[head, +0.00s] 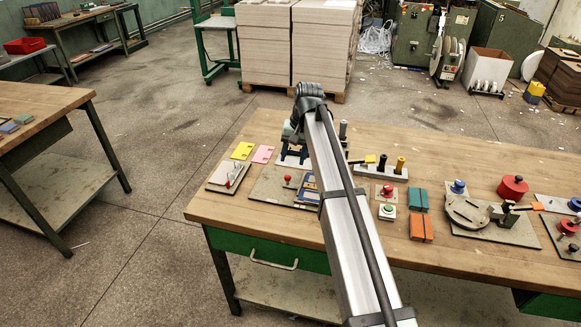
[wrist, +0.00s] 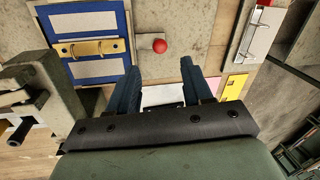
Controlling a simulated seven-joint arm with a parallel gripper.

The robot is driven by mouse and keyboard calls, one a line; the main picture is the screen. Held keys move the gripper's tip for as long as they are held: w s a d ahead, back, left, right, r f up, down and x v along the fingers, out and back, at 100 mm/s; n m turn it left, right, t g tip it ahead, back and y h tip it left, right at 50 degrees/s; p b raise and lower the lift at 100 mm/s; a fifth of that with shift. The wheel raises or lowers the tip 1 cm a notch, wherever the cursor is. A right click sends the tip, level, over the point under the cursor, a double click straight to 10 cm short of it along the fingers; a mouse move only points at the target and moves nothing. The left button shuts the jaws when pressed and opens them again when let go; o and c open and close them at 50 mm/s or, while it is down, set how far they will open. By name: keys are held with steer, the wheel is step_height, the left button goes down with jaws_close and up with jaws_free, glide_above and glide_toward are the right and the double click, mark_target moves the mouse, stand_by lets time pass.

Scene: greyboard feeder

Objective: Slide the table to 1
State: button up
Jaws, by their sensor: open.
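My gripper (wrist: 159,68) is open, its two dark blue fingers apart with nothing gripped between them. In the head view my gripper (head: 293,155) is partly hidden by my arm, over the grey board fixture. A red ball knob (wrist: 159,45) stands on the fixture's grey plate (wrist: 185,22), just beyond the fingertips and apart from them. The knob also shows in the head view (head: 287,180). Beside it lies a blue-bordered grey panel (wrist: 88,22) with a brass strip (wrist: 92,48). I cannot tell which part is the sliding table, and no number 1 is readable.
A small plate with a lever clip (head: 229,175) lies left of the fixture. Yellow (head: 242,151) and pink (head: 263,154) cards lie behind it. The workbench's front-left corner is bare.

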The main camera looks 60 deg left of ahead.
step_height(320, 180, up, 6)
steer(key=w, duration=0.1)
steer(key=shift+d, duration=0.35)
steer(key=shift+r, duration=0.1)
